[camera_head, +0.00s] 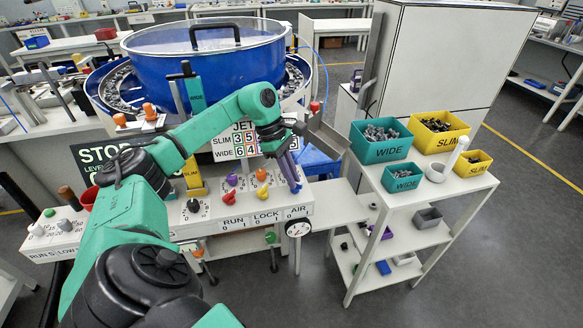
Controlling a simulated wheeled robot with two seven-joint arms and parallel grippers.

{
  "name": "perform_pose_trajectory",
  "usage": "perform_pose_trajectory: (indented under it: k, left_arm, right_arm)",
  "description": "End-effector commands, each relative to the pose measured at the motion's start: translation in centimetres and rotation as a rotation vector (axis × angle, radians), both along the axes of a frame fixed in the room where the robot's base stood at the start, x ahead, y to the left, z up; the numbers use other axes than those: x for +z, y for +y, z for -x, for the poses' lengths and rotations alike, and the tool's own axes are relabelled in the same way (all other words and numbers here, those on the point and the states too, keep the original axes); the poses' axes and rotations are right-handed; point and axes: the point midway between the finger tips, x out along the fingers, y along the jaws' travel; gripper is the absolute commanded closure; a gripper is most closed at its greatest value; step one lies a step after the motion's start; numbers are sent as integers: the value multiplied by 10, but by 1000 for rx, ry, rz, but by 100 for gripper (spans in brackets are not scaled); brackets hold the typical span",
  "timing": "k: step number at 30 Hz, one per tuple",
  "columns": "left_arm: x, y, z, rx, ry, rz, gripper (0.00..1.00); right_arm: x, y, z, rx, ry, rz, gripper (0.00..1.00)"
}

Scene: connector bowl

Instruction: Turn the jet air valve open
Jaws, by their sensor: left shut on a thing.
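A white control panel (240,212) carries the labels RUN, LOCK and AIR, with several coloured knobs behind them. My left gripper (292,183) points down at the right end of the panel, just behind the AIR label (298,211). It is shut on what seems to be the air valve handle, which the fingers mostly hide; its angle cannot be told. An orange handle (262,191) and a purple knob (232,180) stand to the left of the gripper. My right gripper is not in view.
A blue bowl feeder (210,72) with a clear lid stands behind the panel. A round gauge (298,228) hangs at the panel's front right. A white shelf cart (447,193) with green WIDE bins (380,150) and yellow SLIM bins (437,142) stands at the right.

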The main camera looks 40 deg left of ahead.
Motion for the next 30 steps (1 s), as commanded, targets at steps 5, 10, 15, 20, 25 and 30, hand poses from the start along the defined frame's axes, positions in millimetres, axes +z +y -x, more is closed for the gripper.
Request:
perform_pose_trajectory:
  k: [5, 10, 15, 20, 25, 30]
  left_arm:
    - [3, 0, -2, -60, -6, 1, 100]
    - [2, 1, -2, -87, -5, 0, 100]
    - [1, 1, -2, -94, -5, -1, 100]
    - [1, 1, -2, -94, -5, -1, 100]
    - [1, 1, -1, -94, -4, -1, 57]
    - [1, 1, -1, -93, -3, -1, 57]
  right_arm:
    - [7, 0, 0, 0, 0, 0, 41]
    - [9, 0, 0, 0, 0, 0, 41]
    - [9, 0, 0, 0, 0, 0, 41]
    - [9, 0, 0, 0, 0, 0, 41]
    - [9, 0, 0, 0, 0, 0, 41]
    - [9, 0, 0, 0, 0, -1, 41]
